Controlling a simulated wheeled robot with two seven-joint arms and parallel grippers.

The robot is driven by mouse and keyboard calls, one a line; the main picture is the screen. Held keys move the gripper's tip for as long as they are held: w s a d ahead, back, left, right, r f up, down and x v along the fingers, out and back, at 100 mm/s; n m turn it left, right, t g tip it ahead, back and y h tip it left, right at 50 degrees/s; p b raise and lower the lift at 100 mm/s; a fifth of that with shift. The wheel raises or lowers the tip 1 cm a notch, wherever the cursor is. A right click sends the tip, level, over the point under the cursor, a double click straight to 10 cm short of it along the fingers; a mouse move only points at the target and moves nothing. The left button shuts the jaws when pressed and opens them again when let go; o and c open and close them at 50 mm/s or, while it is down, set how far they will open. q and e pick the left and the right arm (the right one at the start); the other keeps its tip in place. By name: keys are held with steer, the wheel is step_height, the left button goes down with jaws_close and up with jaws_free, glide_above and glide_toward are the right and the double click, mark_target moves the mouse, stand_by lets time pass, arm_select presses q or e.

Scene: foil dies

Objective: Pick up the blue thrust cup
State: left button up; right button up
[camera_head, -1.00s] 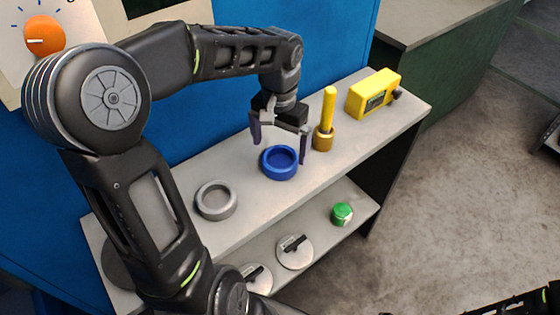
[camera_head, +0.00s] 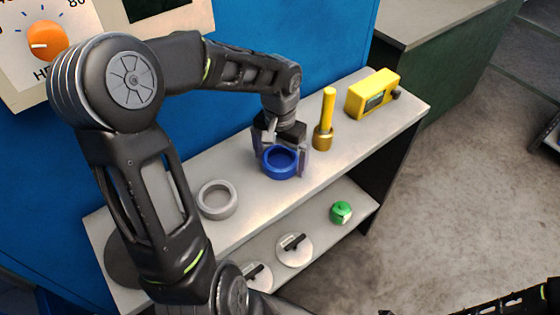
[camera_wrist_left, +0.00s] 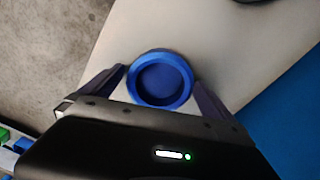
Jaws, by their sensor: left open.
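The blue thrust cup (camera_head: 279,163) is a round, shallow blue ring-shaped cup standing on the grey upper shelf (camera_head: 252,216). My left gripper (camera_head: 281,158) is open and low over the shelf, with one finger on each side of the cup. In the left wrist view the cup (camera_wrist_left: 160,79) shows between the two fingers of the gripper (camera_wrist_left: 160,86), with its open top facing the camera. The fingertips look close to the cup's sides; I cannot tell whether they touch it.
A grey ring-shaped cup (camera_head: 217,199) stands left of the blue one. A yellow-handled tool with a brass base (camera_head: 324,128) and a yellow box device (camera_head: 373,93) stand to the right. The lower shelf holds a green piece (camera_head: 341,212) and silver discs (camera_head: 294,249).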

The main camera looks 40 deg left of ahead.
arm_select(q)
steer(key=c, duration=1.8)
